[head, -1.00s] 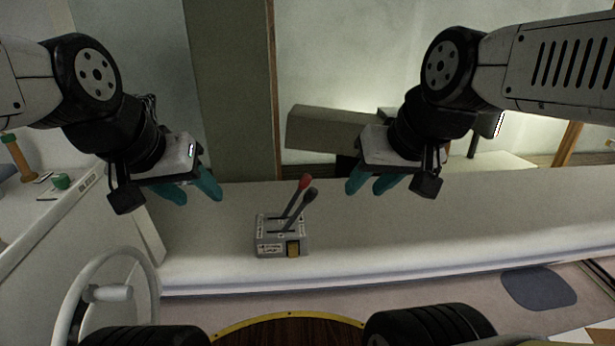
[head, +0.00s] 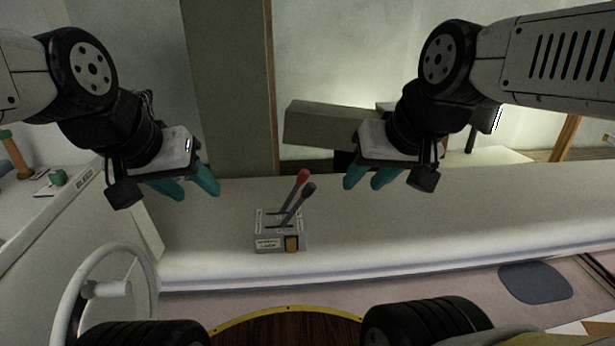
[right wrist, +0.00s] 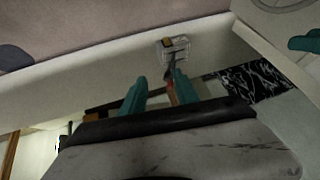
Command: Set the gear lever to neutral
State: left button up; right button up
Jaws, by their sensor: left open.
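A grey control box (head: 267,244) with two levers sits on the white ledge, between and below my grippers. One lever has a red knob (head: 303,175), the other a dark knob (head: 309,188); both lean up and to the right. The box labels are too small to read, so I cannot tell which is the gear lever. My left gripper (head: 187,184) is open and empty, left of the box. My right gripper (head: 371,177) is open and empty, right of the levers and apart from them. In the right wrist view the box (right wrist: 176,43) shows beyond the fingertips.
A white steering wheel (head: 104,290) stands at the lower left. A grey-beige box-shaped block (head: 325,124) lies behind the ledge (head: 450,215). The ledge right of the levers is clear.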

jog(key=shift+o, duration=1)
jog(key=shift+w, duration=0.1)
jog(key=m+g+h, duration=0.2)
jog(key=m+g, duration=0.2)
jog(key=m, duration=1.1)
send_over(310, 184)
jog(key=f, duration=0.9)
jog(key=s+f, duration=0.1)
jog(key=f, duration=0.4)
jog(key=shift+d, duration=0.15)
jog(key=shift+y, duration=0.3)
jog(key=x, duration=0.7)
jog(key=shift+f, duration=0.2)
grip_shut()
jog(key=shift+n, duration=0.3)
